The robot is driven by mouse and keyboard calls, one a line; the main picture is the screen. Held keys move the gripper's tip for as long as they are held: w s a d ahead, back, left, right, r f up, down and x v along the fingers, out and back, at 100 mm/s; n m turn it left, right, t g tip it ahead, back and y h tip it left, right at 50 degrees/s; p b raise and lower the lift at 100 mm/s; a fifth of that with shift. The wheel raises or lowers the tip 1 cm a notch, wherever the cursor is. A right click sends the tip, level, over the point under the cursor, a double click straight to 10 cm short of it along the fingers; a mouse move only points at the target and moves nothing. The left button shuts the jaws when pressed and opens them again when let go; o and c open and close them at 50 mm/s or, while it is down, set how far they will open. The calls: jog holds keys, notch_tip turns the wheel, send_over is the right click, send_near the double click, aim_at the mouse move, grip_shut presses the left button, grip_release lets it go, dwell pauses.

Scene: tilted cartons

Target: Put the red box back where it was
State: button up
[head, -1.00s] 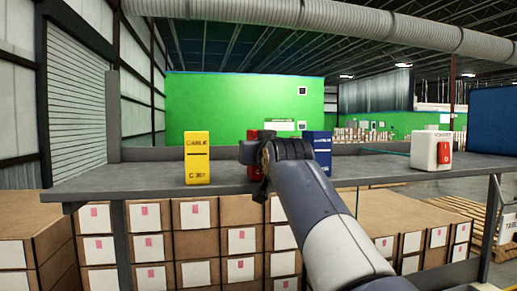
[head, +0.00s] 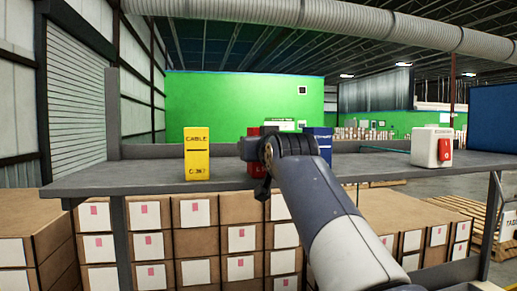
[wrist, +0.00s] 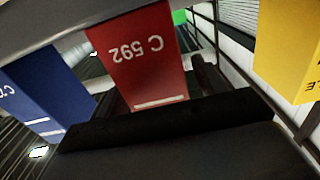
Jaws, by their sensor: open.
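The red box (head: 256,170) stands on the grey shelf (head: 120,180), between a yellow box (head: 197,154) on the left and a blue box (head: 324,146) on the right. My gripper (head: 262,160) is open just in front of the red box and hides much of it in the head view. In the wrist view, which is upside down, the red box (wrist: 140,55) with "C 592" is close ahead, just beyond the dark gripper body. The blue box (wrist: 35,90) is left there and the yellow box (wrist: 290,45) right. I cannot tell whether the fingers touch the red box.
A white box with a red switch (head: 432,148) stands on the shelf's right part. The shelf is clear between the blue box and that white box, and left of the yellow box. Stacked cartons (head: 195,235) fill the space below and behind the shelf.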

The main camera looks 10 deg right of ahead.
jog(key=s+b, duration=0.3)
jog(key=s, duration=0.7)
jog(key=shift+s, duration=0.2)
jog(key=shift+w, duration=0.1)
jog(key=w+p, duration=0.4)
jog(key=w, duration=0.7)
jog(key=shift+w+r, duration=0.1)
jog(key=shift+w, duration=0.2)
jog(key=shift+w+f, duration=0.2)
jog(key=shift+w, duration=0.05)
jog(key=shift+r, duration=0.55)
jog(key=shift+s, duration=0.1)
